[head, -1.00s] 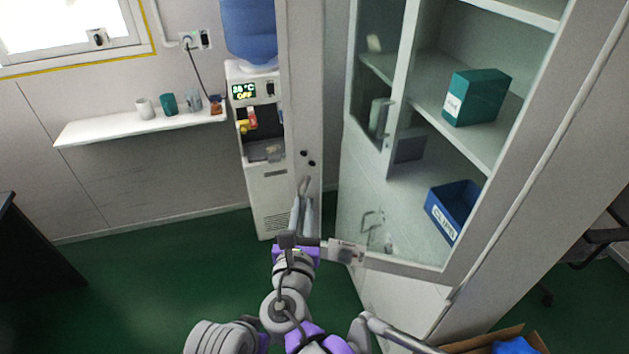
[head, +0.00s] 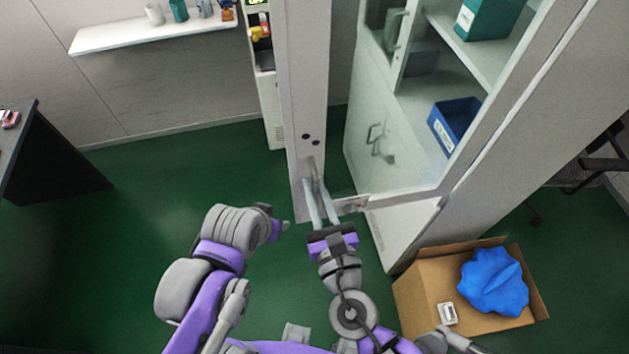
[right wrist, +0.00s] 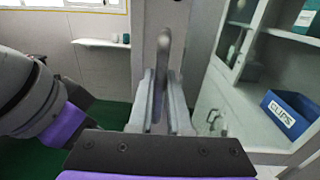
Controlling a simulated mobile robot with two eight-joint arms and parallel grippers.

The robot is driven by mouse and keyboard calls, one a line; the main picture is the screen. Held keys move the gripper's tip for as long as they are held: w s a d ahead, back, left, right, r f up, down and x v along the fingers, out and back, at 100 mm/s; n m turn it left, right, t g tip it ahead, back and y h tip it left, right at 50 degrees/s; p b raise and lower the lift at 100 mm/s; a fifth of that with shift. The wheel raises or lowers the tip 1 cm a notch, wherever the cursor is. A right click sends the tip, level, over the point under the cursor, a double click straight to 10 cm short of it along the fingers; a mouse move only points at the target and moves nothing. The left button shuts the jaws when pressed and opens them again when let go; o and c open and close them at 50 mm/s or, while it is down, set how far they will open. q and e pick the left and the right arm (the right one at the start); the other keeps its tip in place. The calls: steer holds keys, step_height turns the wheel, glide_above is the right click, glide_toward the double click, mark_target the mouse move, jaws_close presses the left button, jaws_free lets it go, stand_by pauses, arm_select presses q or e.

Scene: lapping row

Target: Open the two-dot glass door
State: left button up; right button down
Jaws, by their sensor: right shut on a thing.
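The two-dot glass door shows in the head view as a pale stile (head: 303,85) with two black dots and a bar handle (head: 314,172) below them. Its lower rail runs right, and the cabinet interior shows through the glass. The stile appears to stand out from the cabinet body. My right gripper (head: 319,205) is shut on the handle; in the right wrist view its fingers (right wrist: 161,100) lie on either side of the grey handle (right wrist: 163,60). My left gripper (head: 277,224) hangs left of the door, touching nothing visible; its jaw opening is unclear.
A cardboard box (head: 425,292) with a blue bundle (head: 493,283) stands on the floor at right. Inside the cabinet are a blue CLIPS bin (head: 455,122) and a teal box (head: 488,17). A dark desk (head: 50,160) is at left. Green floor left of the door is clear.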

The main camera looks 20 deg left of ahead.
stand_by(0.3)
steer(key=c, duration=0.9)
jaws_free()
steer(key=shift+o, duration=0.2)
steer(key=shift+s, duration=0.1)
